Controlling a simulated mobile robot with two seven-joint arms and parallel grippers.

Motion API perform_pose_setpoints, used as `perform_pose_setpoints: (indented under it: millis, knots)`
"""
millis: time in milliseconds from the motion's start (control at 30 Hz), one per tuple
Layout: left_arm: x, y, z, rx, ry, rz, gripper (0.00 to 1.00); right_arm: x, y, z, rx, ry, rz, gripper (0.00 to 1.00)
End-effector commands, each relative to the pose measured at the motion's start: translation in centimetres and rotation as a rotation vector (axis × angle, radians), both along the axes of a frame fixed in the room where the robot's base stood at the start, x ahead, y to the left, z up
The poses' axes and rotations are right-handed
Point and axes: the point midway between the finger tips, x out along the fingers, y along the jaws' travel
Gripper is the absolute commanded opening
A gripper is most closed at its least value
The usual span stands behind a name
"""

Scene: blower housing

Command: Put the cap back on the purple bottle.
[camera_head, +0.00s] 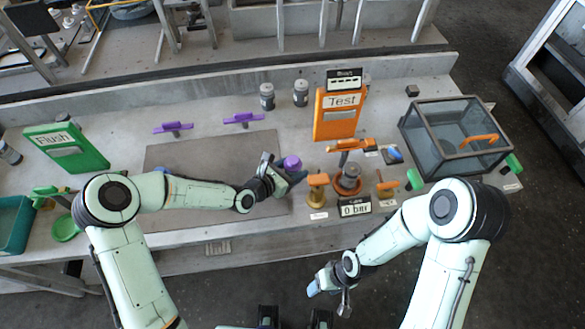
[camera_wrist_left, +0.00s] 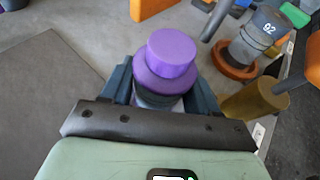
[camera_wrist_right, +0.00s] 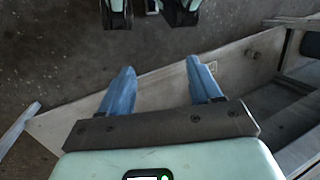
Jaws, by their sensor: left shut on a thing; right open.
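A purple stepped round piece (camera_head: 291,163), a narrower cylinder on a wider disc, shows at the tip of my left gripper (camera_head: 284,178). In the left wrist view the narrower purple cylinder (camera_wrist_left: 172,52) sits over the wider purple disc (camera_wrist_left: 160,84), with a grey body partly visible below. The dark fingers of my left gripper (camera_wrist_left: 162,90) are shut on this purple-topped thing, one on each side. I cannot tell whether the top is a separate cap or how it is seated. My right gripper (camera_head: 328,295) is open and empty in front of the table; its blue fingers (camera_wrist_right: 160,85) are apart.
Right of the left gripper stand a brass post (camera_head: 317,188), a grey part marked 92 in an orange ring (camera_wrist_left: 255,38) and a gauge (camera_head: 355,207). An orange Test panel (camera_head: 338,114), two purple T-shaped pieces (camera_head: 243,119) and a glass box (camera_head: 455,137) stand around. The dark mat (camera_head: 195,152) is clear.

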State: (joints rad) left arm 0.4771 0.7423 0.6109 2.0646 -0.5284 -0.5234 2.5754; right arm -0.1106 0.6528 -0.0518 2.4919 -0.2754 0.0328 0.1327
Motion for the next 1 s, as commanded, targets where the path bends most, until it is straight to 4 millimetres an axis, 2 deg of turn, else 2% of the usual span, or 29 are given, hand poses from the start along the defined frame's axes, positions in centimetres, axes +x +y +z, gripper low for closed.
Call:
perform_pose_setpoints:
  millis: [33,200,400,533,1000]
  knots:
    - [0.0,0.0,0.1,0.000,-0.001,0.000,0.00,-0.6,-0.7,-1.9,0.005,0.030,-0.089,0.63]
    - [0.0,0.0,0.1,0.000,-0.001,0.000,0.00,-2.1,-2.8,-6.7,-0.008,0.067,-0.339,0.63]
    - [0.0,0.0,0.1,0.000,-0.001,0.000,0.00,-3.6,-4.5,-9.7,-0.044,0.081,-0.497,0.63]
    - [0.0,0.0,0.1,0.000,-0.001,0.000,0.00,-3.9,-4.9,-10.2,-0.054,0.082,-0.528,0.63]
    - [0.1,0.0,0.1,0.000,-0.002,0.001,0.00,-3.8,-4.9,-10.2,-0.055,0.082,-0.528,0.63]
